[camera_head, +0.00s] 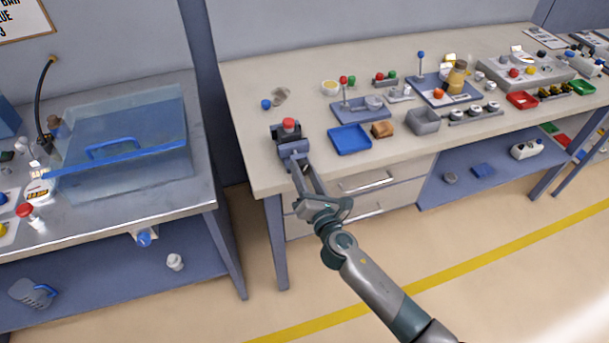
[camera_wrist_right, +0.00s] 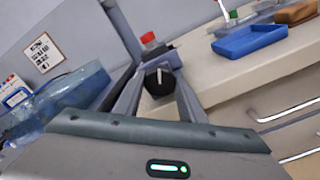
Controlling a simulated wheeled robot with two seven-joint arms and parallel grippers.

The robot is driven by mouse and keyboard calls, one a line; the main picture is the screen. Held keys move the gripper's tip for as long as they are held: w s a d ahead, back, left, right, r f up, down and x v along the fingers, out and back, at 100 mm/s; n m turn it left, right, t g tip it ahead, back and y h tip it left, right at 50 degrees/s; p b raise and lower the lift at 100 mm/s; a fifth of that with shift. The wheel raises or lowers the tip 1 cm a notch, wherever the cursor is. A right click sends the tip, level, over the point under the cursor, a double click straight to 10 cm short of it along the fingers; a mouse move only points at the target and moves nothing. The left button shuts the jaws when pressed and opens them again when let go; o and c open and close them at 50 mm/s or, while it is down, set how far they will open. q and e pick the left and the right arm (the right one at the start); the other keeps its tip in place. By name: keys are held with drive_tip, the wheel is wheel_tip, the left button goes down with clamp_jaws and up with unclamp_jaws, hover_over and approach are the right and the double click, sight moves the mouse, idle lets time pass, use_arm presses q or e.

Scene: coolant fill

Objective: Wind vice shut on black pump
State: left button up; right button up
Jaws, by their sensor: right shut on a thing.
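The vice (camera_head: 294,149), a blue-grey block, stands at the front left corner of the right-hand bench. The black pump (camera_head: 280,133) with a red top sits at the vice's jaws; whether the jaws touch it I cannot tell. My right gripper (camera_head: 302,168) reaches the front of the vice and is shut on its black round knob (camera_wrist_right: 158,82), which carries a white mark. In the right wrist view, my right gripper (camera_wrist_right: 160,95) has one finger on each side of this knob. The red top (camera_wrist_right: 148,39) shows behind it, and the pump body is mostly hidden. My left gripper is out of view.
A blue tray (camera_head: 350,139), a brown block (camera_head: 382,129) and a grey bin (camera_head: 423,121) lie right of the vice. A blue ball (camera_head: 266,104) lies behind it. Drawer handles (camera_head: 367,182) stick out below. A clear blue tank (camera_head: 122,135) stands on the left bench.

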drive_tip(key=m+b, duration=0.1)
drive_tip(key=m, duration=0.4)
drive_tip(key=shift+f+m, duration=0.1)
drive_tip(key=shift+m, duration=0.3)
drive_tip(key=m, duration=0.5)
drive_tip(key=shift+b, duration=0.4)
drive_tip(key=m, duration=0.4)
drive_tip(key=shift+m, duration=0.4)
drive_tip(key=shift+m+p, duration=0.35)
drive_tip(key=shift+m, duration=1.35)
drive_tip(key=o, duration=1)
drive_tip(key=shift+o, duration=0.2)
drive_tip(key=shift+s+d, duration=0.1)
drive_tip(key=shift+s, duration=0.05)
